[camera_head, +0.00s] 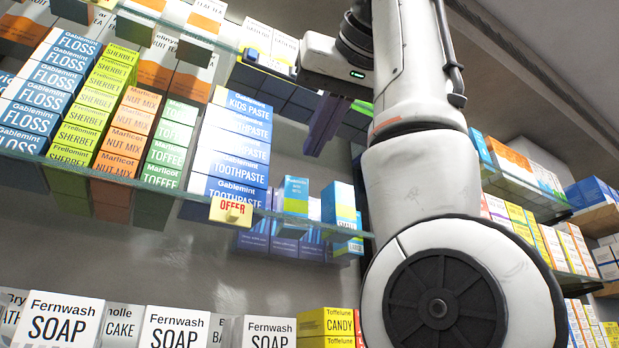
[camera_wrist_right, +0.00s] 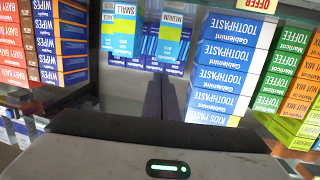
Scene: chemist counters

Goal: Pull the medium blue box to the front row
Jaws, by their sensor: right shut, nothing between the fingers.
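The medium blue box (camera_head: 296,194) is blue and green and stands on the glass shelf, right of the toothpaste stack. In the right wrist view, where the shelf appears upside down, its MEDIUM label (camera_wrist_right: 170,40) is readable. A similar box labelled SMALL (camera_wrist_right: 118,32) stands beside it; it also shows in the head view (camera_head: 340,205). My right gripper (camera_head: 314,153) is shut and empty, its dark fingers hanging just above the boxes with a visible gap in the head view. Its fingers also show in the wrist view (camera_wrist_right: 164,88). My left gripper is out of view.
The Gablemint toothpaste stack (camera_head: 233,150) stands close on the left. Purple-blue boxes (camera_wrist_right: 151,42) are near the two blue-green ones. The glass shelf's front edge carries a yellow OFFER tag (camera_head: 231,211). Soap boxes (camera_head: 62,320) stand below. My right arm covers part of the right side.

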